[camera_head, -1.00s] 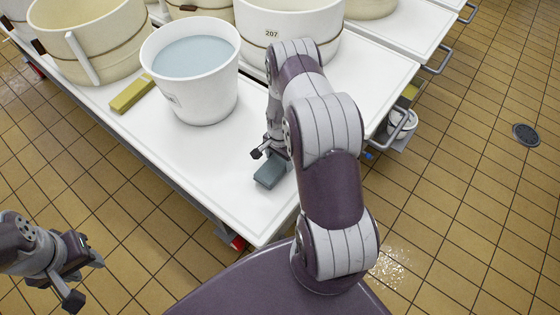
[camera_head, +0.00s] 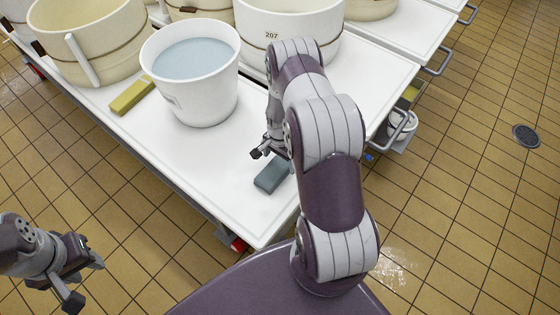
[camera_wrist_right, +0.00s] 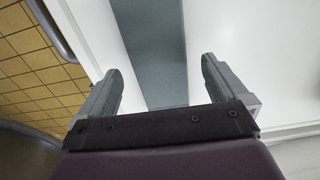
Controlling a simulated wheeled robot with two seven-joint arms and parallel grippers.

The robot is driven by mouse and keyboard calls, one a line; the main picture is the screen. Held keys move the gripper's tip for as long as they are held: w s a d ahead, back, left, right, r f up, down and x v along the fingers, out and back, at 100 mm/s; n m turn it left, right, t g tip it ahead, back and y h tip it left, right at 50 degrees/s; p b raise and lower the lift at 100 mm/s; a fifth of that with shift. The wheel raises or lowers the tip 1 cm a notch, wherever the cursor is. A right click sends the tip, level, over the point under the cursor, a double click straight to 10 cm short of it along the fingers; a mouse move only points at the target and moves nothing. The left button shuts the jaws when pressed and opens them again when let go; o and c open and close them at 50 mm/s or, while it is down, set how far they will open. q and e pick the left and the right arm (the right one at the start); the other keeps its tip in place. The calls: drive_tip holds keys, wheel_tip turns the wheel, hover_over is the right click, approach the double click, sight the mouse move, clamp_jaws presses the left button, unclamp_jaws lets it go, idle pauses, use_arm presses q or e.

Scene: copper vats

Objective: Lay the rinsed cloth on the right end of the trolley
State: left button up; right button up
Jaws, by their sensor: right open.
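The grey-blue folded cloth (camera_head: 271,176) lies flat on the near right end of the white trolley (camera_head: 240,215). In the right wrist view the cloth (camera_wrist_right: 155,45) runs between the two fingers with a gap on each side. My right gripper (camera_head: 270,148) is open just above and beyond the cloth in the head view, and its fingers (camera_wrist_right: 160,85) touch nothing that I can see. My right arm hides part of the trolley's right end. My left gripper (camera_head: 82,282) hangs over the floor at the lower left, away from the trolley, with its fingers apart and empty.
A white bucket of water (camera_head: 200,95) stands left of the cloth. A yellow-green block (camera_head: 131,95) lies beside it.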

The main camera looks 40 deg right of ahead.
sight(280, 164)
drive_tip(key=a+r+n, duration=0.2)
drive_tip(key=a+r, duration=0.1)
drive_tip(key=r, duration=0.6)
drive_tip(key=a+r+n, duration=0.3)
drive_tip(key=r, duration=0.5)
drive_tip(key=s+a+r+n+t, duration=0.1)
drive_tip(key=s+a+r+n, duration=0.9)
drive_tip(key=s, duration=0.1)
drive_tip(key=shift+s+r+p, duration=0.3)
drive_tip(key=shift+p, duration=0.1)
